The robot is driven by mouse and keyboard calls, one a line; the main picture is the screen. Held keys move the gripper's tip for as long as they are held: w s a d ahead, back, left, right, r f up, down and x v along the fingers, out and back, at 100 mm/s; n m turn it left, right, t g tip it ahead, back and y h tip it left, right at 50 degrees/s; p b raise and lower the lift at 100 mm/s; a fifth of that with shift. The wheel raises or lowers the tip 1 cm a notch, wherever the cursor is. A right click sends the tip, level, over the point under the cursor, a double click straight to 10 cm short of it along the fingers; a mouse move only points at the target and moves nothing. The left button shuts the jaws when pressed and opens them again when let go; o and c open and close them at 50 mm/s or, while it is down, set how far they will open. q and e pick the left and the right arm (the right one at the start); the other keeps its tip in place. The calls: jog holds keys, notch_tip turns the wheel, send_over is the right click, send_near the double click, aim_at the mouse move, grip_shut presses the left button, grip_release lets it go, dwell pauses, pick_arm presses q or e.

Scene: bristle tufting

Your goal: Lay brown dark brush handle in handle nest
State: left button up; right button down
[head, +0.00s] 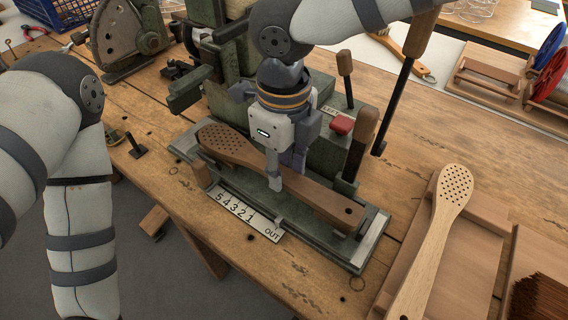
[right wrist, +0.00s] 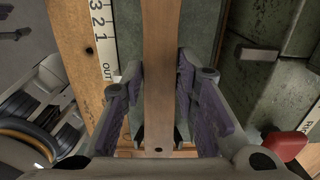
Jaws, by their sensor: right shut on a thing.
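The dark brown brush handle (head: 318,199) has a paddle head with holes at its left end and a single hole at its right end. It lies lengthwise along the handle nest (head: 367,248), a long green metal bed with steel ends at the foot of the green machine. I cannot tell whether it rests fully on the bed. My right gripper (head: 275,184) reaches down from above and is shut on the handle's neck. In the right wrist view the handle (right wrist: 160,75) runs between the purple-padded fingers. My left gripper is out of view.
A numbered scale plate (head: 246,215) lies along the nest's front edge. A pale perforated handle (head: 437,235) lies on a wooden rack to the right, beside brown bristles (head: 540,297). A red knob (head: 341,125) and a wood-gripped lever (head: 361,142) stand close behind the nest.

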jog(key=shift+f, duration=0.45)
jog(key=c, duration=0.8)
grip_release()
jog(key=shift+o, duration=0.2)
jog(key=shift+r+p, duration=0.35)
jog(key=shift+r, duration=3.15)
